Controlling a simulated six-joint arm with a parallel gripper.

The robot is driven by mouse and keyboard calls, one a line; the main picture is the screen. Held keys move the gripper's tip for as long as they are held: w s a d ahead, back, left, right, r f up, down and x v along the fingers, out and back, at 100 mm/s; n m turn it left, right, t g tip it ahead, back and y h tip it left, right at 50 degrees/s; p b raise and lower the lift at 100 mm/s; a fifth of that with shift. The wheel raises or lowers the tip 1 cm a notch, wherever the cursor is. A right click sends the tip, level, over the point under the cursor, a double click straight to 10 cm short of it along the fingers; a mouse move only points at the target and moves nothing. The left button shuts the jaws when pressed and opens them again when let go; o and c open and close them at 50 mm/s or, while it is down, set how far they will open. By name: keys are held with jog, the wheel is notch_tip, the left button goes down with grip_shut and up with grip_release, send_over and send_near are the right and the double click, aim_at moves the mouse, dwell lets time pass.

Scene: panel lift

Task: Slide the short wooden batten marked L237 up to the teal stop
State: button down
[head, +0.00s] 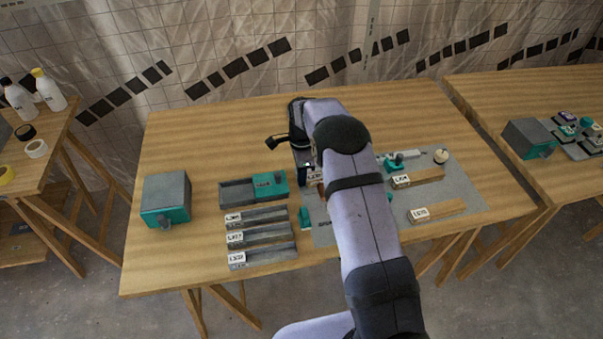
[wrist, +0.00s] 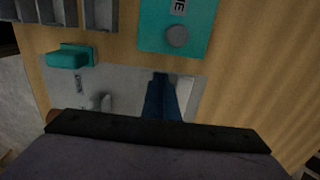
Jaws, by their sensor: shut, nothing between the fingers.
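Two short wooden battens with white labels lie on the grey mat (head: 462,185): an upper batten (head: 425,177) and a lower batten (head: 440,211). Another white label shows beside my gripper, partly hidden. The labels are too small to read surely, so I cannot tell which piece is L237. A small teal block (head: 304,217), possibly the stop, stands at the mat's left edge; it also shows in the wrist view (wrist: 70,57). My gripper (head: 308,172) is low over the mat's upper left part. Its blue fingers (wrist: 160,96) are together and empty.
Several labelled grey channels (head: 262,236) lie left of the mat, below a grey tray with a teal part (head: 271,184). A grey and teal box (head: 166,198) stands farther left. A teal fitting (head: 394,162) and round pale knob (head: 441,156) are at the mat's back. My arm hides the mat's middle.

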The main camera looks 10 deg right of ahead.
jog(key=d+b, duration=0.1)
jog(key=d, duration=0.8)
jog(key=shift+d, duration=0.3)
jog(key=shift+d, duration=0.1)
